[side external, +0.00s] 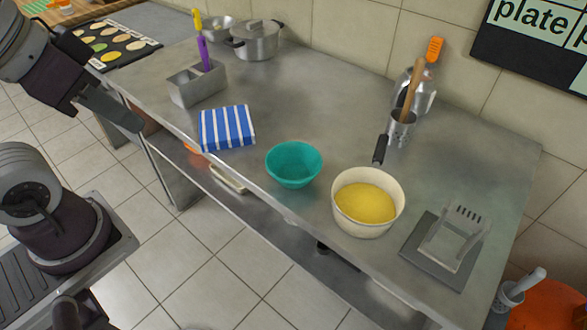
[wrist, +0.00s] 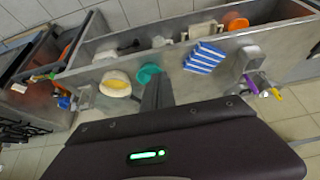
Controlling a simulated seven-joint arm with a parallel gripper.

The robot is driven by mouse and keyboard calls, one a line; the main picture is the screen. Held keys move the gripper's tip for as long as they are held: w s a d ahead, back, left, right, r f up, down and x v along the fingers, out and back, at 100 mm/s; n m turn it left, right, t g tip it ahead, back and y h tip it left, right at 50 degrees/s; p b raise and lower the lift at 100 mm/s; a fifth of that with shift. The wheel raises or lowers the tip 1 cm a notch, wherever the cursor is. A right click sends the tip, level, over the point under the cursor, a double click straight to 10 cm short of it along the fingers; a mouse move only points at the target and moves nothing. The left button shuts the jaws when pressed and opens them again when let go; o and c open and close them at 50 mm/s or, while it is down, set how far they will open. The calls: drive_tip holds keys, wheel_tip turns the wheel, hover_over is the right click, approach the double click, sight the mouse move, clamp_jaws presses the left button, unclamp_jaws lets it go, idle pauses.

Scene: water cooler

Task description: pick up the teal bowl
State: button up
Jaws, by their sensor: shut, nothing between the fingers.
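The teal bowl (side external: 294,164) sits upright on the steel table near its front edge, between a striped cloth and a cream pot. It looks empty. It also shows in the wrist view (wrist: 148,73), just past my fingertips and partly hidden by them. My gripper (side external: 136,126) is shut and empty at the left of the side view, by the table's front left edge, well apart from the bowl. In the wrist view my gripper (wrist: 154,82) shows as a dark narrow shape in the middle.
The blue-and-white striped cloth (side external: 227,128) lies left of the bowl. The cream pot (side external: 368,202) with yellow contents stands close on its right. A steel utensil box (side external: 196,88), a lidded pot (side external: 255,42) and a utensil cup (side external: 400,128) stand farther off. Table behind the bowl is clear.

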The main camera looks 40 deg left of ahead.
drive_tip(key=o, duration=0.8)
drive_tip(key=shift+c, duration=0.2)
